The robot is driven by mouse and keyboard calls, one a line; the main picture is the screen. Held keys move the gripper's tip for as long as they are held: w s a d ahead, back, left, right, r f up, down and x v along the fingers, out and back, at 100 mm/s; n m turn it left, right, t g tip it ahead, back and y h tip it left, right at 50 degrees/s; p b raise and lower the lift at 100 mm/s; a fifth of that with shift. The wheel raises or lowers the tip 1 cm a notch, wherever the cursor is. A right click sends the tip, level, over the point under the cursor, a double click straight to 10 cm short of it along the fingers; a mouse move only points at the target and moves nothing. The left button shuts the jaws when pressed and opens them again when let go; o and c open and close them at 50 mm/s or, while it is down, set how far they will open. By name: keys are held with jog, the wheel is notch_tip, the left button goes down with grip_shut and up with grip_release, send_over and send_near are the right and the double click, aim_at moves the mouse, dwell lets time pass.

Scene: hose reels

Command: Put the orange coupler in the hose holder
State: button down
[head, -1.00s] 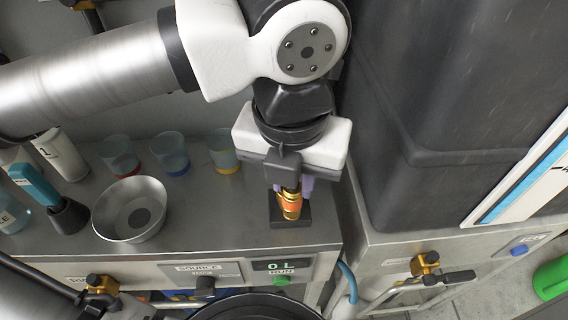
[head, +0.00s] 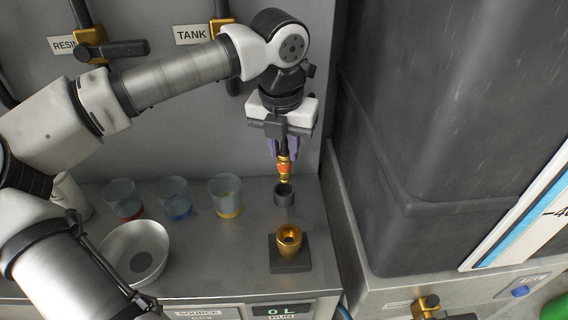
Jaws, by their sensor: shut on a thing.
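The orange coupler (head: 285,168) is a brass fitting with an orange band, hanging upright below my gripper (head: 284,149). My gripper is shut on the dark hose end just above the coupler. A short dark grey cup (head: 284,198), which looks like the hose holder, stands on the steel counter directly below. The coupler's lower tip is at the cup's mouth in the picture; I cannot tell whether it is just above or slightly inside. A brass socket (head: 289,238) on a black square base (head: 290,263) stands empty in front of the cup.
Clear beakers with red (head: 123,199), blue (head: 176,197) and yellow (head: 225,196) bases stand left of the cup. A metal bowl (head: 139,283) is at the front left. A large dark tank (head: 430,110) rises on the right.

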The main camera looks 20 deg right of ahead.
aim_at(284, 166)
notch_tip(284, 166, down, 5)
jog(key=shift+f+p, duration=0.15)
jog(key=shift+p, duration=0.2)
jog(key=shift+w+f, duration=0.15)
jog(key=shift+f, duration=0.1)
jog(key=shift+f, duration=0.1)
jog(key=shift+f+b, duration=0.15)
jog(key=shift+b, duration=0.15)
jog(key=c, duration=1.2)
grip_release()
jog(key=shift+r+p, duration=0.4)
jog(key=shift+r, duration=0.05)
jog(key=r, duration=0.7)
jog(key=shift+s+a, duration=0.25)
jog(key=shift+s, duration=0.15)
